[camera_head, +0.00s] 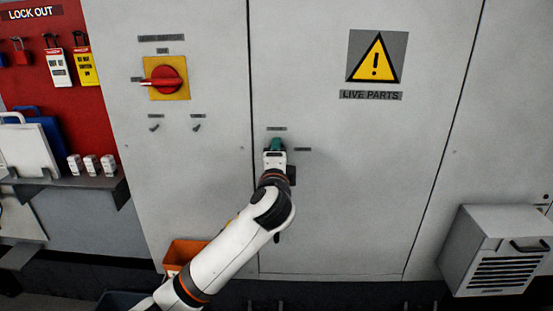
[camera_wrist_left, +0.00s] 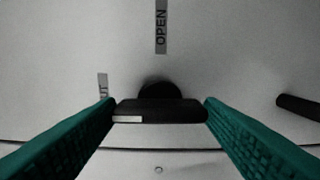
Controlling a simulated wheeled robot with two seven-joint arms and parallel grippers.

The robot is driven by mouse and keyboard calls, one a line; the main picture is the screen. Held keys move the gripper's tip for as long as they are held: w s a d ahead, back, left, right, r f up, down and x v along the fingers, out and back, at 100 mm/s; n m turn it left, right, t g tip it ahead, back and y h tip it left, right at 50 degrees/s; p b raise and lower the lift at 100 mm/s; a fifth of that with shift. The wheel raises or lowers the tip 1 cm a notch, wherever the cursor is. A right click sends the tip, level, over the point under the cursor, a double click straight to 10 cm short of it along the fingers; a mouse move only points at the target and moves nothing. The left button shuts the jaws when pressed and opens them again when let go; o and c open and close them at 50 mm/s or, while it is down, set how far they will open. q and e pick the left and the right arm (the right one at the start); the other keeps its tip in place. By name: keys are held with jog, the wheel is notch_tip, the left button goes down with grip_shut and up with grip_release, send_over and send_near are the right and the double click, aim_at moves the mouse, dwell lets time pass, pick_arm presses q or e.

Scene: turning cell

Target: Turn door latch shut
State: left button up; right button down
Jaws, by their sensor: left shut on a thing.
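The door latch, a black bar (camera_wrist_left: 160,111) with a round hub (camera_wrist_left: 160,90) behind it, lies crosswise between my left fingers in the wrist view. A white mark shows at its left end. My left gripper (camera_wrist_left: 160,112) is shut on the latch, one teal finger at each end. In the head view the gripper (camera_head: 277,146) is against the grey cabinet door (camera_head: 350,190) and hides the latch. An OPEN label (camera_wrist_left: 161,27) is above the latch in the wrist view. A partly hidden label ending in "UT" (camera_wrist_left: 103,85) is at its left. My right gripper is out of view.
A red rotary switch (camera_head: 165,79) is up left on the neighbouring panel. A LIVE PARTS warning sign (camera_head: 376,57) is up right. A vent box (camera_head: 497,250) juts out at lower right. An orange bin (camera_head: 182,253) stands below, beside my arm.

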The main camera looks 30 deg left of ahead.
pick_arm(q)
jog(key=o, duration=1)
jog(key=shift+b+v, duration=1.15)
jog(key=shift+v, duration=4.9)
jog(key=shift+a+f, duration=0.1)
jog(key=shift+f, duration=0.05)
